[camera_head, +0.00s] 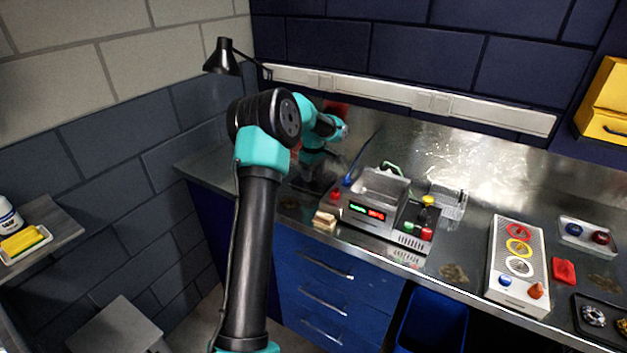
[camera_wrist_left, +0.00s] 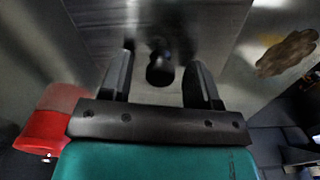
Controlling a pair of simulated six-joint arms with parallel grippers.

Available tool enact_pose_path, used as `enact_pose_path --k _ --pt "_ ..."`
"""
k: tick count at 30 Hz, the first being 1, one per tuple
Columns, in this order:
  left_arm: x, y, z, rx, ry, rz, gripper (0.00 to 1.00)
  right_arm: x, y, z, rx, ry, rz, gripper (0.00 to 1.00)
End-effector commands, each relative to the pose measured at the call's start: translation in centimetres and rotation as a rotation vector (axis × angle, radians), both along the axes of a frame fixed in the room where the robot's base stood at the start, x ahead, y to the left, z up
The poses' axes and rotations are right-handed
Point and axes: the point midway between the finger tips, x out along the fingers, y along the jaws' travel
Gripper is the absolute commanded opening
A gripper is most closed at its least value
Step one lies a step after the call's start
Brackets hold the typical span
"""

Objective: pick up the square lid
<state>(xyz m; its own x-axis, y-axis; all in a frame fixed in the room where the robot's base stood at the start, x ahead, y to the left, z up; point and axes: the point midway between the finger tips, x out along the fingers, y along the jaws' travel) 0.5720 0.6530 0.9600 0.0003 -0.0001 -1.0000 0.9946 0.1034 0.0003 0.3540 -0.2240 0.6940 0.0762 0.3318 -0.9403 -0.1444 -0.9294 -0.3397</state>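The square lid (camera_wrist_left: 205,25) is a grey metal plate with a round black knob (camera_wrist_left: 160,70) in the left wrist view. My left gripper (camera_wrist_left: 160,88) is open, with one dark finger on each side of the knob and a gap visible on both sides. The knob looks blurred. In the head view my left gripper (camera_head: 313,172) points down at the bench, left of the device with the display. The lid is hard to make out there, largely hidden by my arm and gripper. My right gripper is not in view.
A device with a lit display (camera_head: 368,211) stands right of my gripper, near a red knob (camera_head: 335,194) and a pale block (camera_head: 324,219). Farther right are a panel with coloured rings (camera_head: 518,262) and a small tray (camera_head: 586,228). A black lamp (camera_head: 222,57) stands behind left.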

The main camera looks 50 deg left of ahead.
Motion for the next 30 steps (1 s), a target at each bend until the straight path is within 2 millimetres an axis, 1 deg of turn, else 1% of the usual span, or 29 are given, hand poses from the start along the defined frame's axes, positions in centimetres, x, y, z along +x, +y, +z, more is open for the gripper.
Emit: enact_pose_path --k 1,2,17,25,28,30 --pt "0.0 0.0 0.0 0.0 0.0 0.0 0.51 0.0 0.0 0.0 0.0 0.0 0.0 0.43" --pt "0.0 0.0 0.0 0.0 0.0 0.0 0.48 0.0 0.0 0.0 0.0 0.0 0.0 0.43" --pt "0.0 0.0 0.0 0.0 0.0 0.0 0.0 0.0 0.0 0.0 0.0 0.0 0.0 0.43" --pt "0.0 0.0 0.2 0.0 -0.001 0.0 0.0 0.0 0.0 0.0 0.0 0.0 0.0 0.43" --pt "0.0 0.0 0.7 0.001 -0.001 0.0 0.0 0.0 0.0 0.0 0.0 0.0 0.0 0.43" --pt "0.0 0.0 1.5 0.001 -0.003 0.0 0.0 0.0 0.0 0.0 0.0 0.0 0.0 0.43"
